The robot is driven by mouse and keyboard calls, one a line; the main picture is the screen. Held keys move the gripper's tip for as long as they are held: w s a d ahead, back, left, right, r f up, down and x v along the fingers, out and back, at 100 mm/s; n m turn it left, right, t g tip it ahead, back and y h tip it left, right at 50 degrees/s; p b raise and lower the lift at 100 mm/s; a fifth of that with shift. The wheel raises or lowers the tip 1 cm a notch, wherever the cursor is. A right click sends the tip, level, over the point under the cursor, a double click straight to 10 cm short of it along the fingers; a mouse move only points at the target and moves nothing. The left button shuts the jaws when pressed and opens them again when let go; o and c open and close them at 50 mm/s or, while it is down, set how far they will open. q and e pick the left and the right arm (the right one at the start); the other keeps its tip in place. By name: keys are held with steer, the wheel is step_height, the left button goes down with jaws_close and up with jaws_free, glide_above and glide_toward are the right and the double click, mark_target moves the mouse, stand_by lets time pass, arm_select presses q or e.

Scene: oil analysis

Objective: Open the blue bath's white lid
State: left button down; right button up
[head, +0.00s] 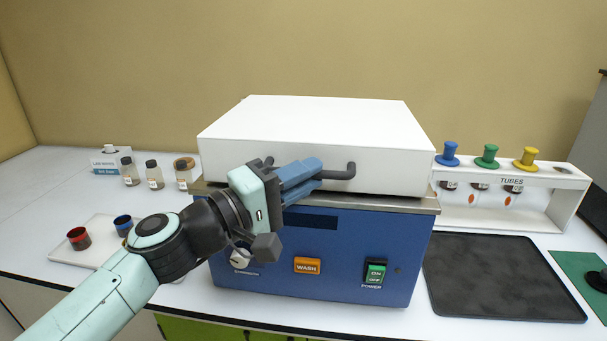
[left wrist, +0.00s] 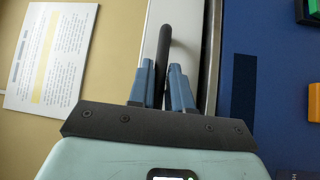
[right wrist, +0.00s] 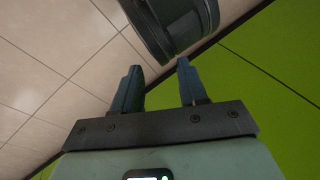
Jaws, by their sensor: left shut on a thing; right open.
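The blue bath (head: 330,263) stands on the bench in the middle of the head view. Its white lid (head: 315,122) lies on top and looks closed. A dark handle (head: 345,172) runs along the lid's front face. My left gripper (head: 318,172) is at the front of the lid, shut on the handle, and hides part of it. In the left wrist view the handle (left wrist: 164,55) passes between the blue fingers (left wrist: 163,85). My right gripper (right wrist: 158,75) shows only in its own wrist view, open and empty, low by a green panel.
A tube rack (head: 510,205) with coloured plugs and a black mat (head: 500,278) are right of the bath. Several small bottles (head: 154,175) and a white tray (head: 85,257) with two cups are on the left. A wall stands behind.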

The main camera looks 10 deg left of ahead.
arm_select(q)
steer(key=shift+n+g+y, duration=0.5)
steer(key=shift+n, duration=0.2)
steer(key=r+p, duration=0.2)
steer(key=p, duration=0.1)
steer(key=w+r+p, duration=0.1)
steer(key=r+p, duration=0.2)
steer(key=p, duration=0.1)
steer(key=r+p, duration=0.2)
steer(key=p, duration=0.2)
steer(key=shift+w+r, duration=0.25)
steer(key=shift+w, duration=0.05)
arm_select(e)
steer(key=s+a+r+g+y, duration=0.1)
steer(key=s+a+r+g, duration=0.2)
steer(key=s+r, duration=0.75)
arm_select(q)
steer(key=w+r+p, duration=0.7)
steer(key=r+p, duration=0.4)
steer(key=p, duration=0.1)
steer(key=shift+w+r+n, duration=0.25)
steer(key=shift+r+n, duration=0.05)
arm_select(e)
steer(key=w+r+t, duration=0.1)
steer(key=w+r, duration=1)
steer(key=r, duration=0.4)
steer(key=shift+n, duration=0.4)
arm_select(q)
steer(key=shift+s, duration=0.1)
